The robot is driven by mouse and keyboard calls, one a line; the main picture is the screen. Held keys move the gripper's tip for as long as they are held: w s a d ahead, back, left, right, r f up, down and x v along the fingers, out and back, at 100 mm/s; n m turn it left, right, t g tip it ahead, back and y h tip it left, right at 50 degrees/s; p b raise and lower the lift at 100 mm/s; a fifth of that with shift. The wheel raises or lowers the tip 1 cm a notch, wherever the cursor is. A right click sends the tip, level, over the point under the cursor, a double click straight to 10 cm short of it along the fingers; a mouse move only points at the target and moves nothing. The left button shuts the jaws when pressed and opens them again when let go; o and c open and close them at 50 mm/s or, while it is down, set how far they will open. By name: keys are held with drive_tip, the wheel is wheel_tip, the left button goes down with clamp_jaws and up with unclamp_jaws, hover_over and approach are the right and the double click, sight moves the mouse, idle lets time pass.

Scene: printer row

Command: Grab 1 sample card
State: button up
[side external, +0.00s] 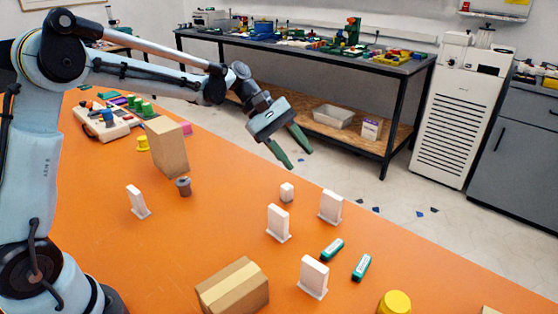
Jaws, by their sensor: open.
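Several white upright slabs on small flat bases stand on the orange table; they look like the sample cards, but no lettering is readable. One white card (278,222) stands near the middle, another (331,206) to its right and farther back. A third white card (314,276) is nearer the front, and one more (137,201) stands apart on the left. My gripper (298,158) has two green fingers, spread apart and empty. It hangs in the air near the table's far edge, above and beyond the cards, touching none.
A tall cardboard box (167,147) and a grey-brown cylinder (184,187) stand at left. A taped carton (232,287) lies in front. A small white block (286,192), two teal-and-white sticks (332,250) and a yellow round object (395,303) are near the cards. The left-centre table is clear.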

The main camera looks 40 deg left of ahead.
drive_tip(key=w+a+f+n+g+h, duration=0.1)
drive_tip(key=w+f+n+g+h, duration=0.1)
drive_tip(key=w+f+n+h, duration=0.4)
drive_tip(key=m+y, duration=0.1)
approach(341, 205)
drive_tip(key=x, duration=0.4)
drive_tip(key=shift+w+a+f, duration=0.15)
drive_tip(key=shift+w+f, duration=0.05)
drive_tip(key=shift+f, duration=0.05)
drive_tip(key=shift+r+x, duration=0.15)
drive_tip(key=shift+x, duration=1.15)
drive_tip(key=shift+r+x, duration=0.15)
drive_tip(key=shift+x, duration=1.15)
drive_tip(key=shift+s, duration=0.15)
drive_tip(key=shift+c, duration=0.5)
clamp_jaws()
